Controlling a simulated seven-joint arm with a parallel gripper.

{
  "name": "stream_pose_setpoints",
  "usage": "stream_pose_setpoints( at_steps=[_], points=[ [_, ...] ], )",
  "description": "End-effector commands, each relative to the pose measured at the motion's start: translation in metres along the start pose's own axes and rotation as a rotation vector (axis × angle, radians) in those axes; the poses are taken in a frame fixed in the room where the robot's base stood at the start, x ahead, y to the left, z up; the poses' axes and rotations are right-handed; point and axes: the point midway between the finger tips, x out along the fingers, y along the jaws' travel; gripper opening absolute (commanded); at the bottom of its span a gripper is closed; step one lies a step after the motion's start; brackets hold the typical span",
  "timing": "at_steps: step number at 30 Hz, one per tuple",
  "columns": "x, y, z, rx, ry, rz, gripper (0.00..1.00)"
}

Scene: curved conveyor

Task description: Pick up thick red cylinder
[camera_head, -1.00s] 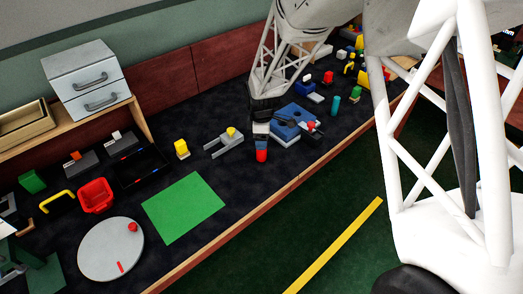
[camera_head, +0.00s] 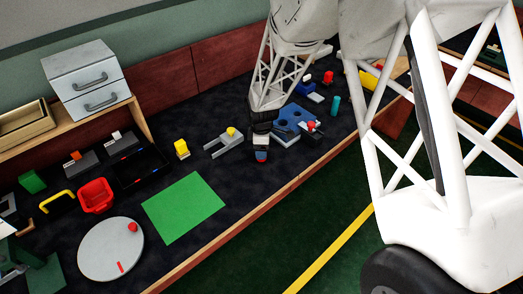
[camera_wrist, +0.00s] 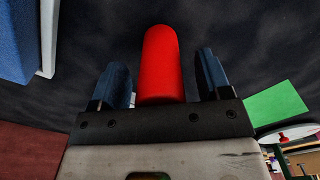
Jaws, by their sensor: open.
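The thick red cylinder (camera_wrist: 162,65) stands out between the two blue fingers of my gripper (camera_wrist: 163,75) in the wrist view. A gap shows on each side of it, so the fingers are open around it and appear not to touch it. In the head view my gripper (camera_head: 261,156) is low over the dark table top, and only a small red part of the cylinder (camera_head: 261,161) shows at the fingers. The rest of it is hidden by the gripper.
A blue block with round holes (camera_head: 296,117) lies close to the right of my gripper. A grey forked holder with a yellow piece (camera_head: 220,142) is to the left. A green mat (camera_head: 183,208) and a round grey plate (camera_head: 98,254) lie on freer table at front left.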

Motion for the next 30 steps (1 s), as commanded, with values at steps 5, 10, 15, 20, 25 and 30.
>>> stream_pose_setpoints(
  at_steps=[5,10,15,20,25,30],
  points=[
    [0.0000,-0.0001,0.0000,0.000,0.000,0.000,0.71],
    [0.0000,-0.0002,0.0001,0.000,0.000,0.000,0.65],
    [0.0000,-0.0002,0.0001,0.000,0.000,0.000,0.39],
    [0.0001,-0.0002,0.0001,0.000,0.000,-0.001,0.15],
    [0.0000,-0.0001,0.0001,0.000,0.000,0.000,0.15],
    [-0.0019,-0.0001,0.0000,0.000,0.000,0.000,0.15]
  ],
)
